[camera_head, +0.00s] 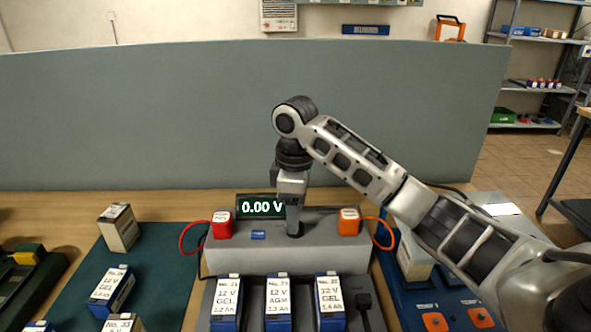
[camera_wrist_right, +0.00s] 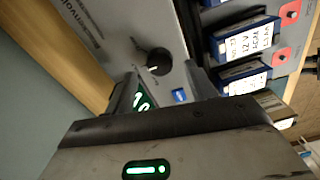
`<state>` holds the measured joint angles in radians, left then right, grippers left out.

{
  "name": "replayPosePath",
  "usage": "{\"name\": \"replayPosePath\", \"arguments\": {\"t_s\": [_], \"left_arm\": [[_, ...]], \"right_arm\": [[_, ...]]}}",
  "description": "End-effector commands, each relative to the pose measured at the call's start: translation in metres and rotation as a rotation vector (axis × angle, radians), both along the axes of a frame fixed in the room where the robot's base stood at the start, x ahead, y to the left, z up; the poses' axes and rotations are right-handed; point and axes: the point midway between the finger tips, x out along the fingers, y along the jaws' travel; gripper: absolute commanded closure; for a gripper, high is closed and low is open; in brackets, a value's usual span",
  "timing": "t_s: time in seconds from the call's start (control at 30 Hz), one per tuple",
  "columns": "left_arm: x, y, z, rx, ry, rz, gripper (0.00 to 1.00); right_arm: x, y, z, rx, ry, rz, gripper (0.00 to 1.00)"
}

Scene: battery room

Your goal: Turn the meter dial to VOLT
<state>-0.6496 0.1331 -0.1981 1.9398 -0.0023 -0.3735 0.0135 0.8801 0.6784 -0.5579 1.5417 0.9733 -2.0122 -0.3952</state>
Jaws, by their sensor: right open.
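The grey meter (camera_head: 330,250) stands on the bench, and its screen (camera_head: 262,207) reads 0.00 V. Its black dial (camera_wrist_right: 155,62) shows in the right wrist view as a round knob with a short white mark; the lettering around it is not readable. In the head view the dial (camera_head: 295,230) is partly hidden by my right gripper (camera_head: 292,208). My right gripper (camera_wrist_right: 162,80) is open and points down just over the dial, with its fingers to either side of it in the wrist view. I cannot tell whether they touch it. My left gripper is not in view.
Three labelled batteries (camera_head: 278,305) stand in front. More batteries (camera_head: 110,290) are on the green mat (camera_head: 160,265) at left. A grey-green partition (camera_head: 140,120) rises behind.

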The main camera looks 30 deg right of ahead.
Motion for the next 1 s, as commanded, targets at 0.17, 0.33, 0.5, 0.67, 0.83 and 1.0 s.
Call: {"name": "replayPosePath", "arguments": {"t_s": [0.17,0.33,0.5,0.67,0.83,1.0], "left_arm": [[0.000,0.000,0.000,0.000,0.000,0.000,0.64],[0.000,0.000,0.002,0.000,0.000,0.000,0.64],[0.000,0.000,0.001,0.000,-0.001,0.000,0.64],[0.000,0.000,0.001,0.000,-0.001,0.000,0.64],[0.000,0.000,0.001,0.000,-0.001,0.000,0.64],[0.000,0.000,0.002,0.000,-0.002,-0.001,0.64]], "right_arm": [[0.001,-0.002,0.044,-0.005,-0.009,-0.001,0.45],[0.001,-0.002,0.082,-0.004,-0.008,-0.003,0.45],[0.000,-0.002,0.109,-0.003,-0.007,-0.003,0.45],[0.000,-0.001,0.125,-0.002,-0.004,-0.001,0.45],[0.000,-0.001,0.132,-0.001,-0.002,-0.002,0.45],[0.000,-0.001,0.132,-0.001,-0.001,-0.002,0.45]]}}
